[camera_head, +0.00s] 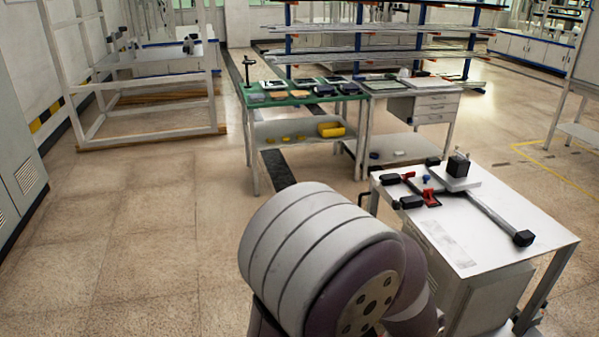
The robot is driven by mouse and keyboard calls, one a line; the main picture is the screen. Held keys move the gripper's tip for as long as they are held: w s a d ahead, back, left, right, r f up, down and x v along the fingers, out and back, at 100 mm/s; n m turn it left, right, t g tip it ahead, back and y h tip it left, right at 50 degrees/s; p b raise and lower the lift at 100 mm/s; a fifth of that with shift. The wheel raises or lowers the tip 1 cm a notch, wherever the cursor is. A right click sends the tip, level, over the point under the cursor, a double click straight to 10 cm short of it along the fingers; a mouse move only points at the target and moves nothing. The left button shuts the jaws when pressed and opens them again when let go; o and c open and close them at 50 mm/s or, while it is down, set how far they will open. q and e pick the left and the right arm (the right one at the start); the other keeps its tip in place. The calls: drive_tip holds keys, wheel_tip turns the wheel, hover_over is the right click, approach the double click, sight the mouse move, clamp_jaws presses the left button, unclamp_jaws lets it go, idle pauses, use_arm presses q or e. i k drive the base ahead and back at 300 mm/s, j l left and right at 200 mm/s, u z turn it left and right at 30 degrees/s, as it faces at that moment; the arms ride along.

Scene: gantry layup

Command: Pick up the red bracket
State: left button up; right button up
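Two small red pieces lie on the white table at the right. One red piece (409,177) is near the table's far left, beside a black part. The other red piece (431,198) is a little nearer, beside another black part. They are too small to tell which is the red bracket, or whether they touch the black parts. Neither of my grippers is in view. A large grey, ringed link of my own arm fills the bottom middle and hides part of the table's left side.
The white table (490,230) also holds a black block (458,165) and a long grey bar with a black end (523,238). Behind stands a green-topped bench (300,97) with several small items and a yellow bin (331,130) below. The floor at left is clear.

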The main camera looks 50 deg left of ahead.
sight(409, 174)
drive_tip(key=u, duration=1.15)
drive_tip(key=i+j+z, duration=0.1)
drive_tip(key=z, duration=0.75)
drive_tip(key=i+j+z, duration=0.2)
drive_tip(key=j, duration=0.15)
drive_tip(key=i+j+z, duration=0.2)
drive_tip(key=j, duration=0.15)
drive_tip(key=i+j+z, duration=0.15)
drive_tip(key=j, duration=0.25)
drive_tip(key=i+j+z, duration=0.2)
drive_tip(key=j, duration=0.2)
drive_tip(key=j+z, duration=0.2)
drive_tip(key=j, duration=0.2)
drive_tip(key=i+j+z, duration=0.2)
drive_tip(key=j, duration=0.25)
drive_tip(key=i+j, duration=0.1)
drive_tip(key=j, duration=1.65)
drive_tip(key=i, duration=0.1)
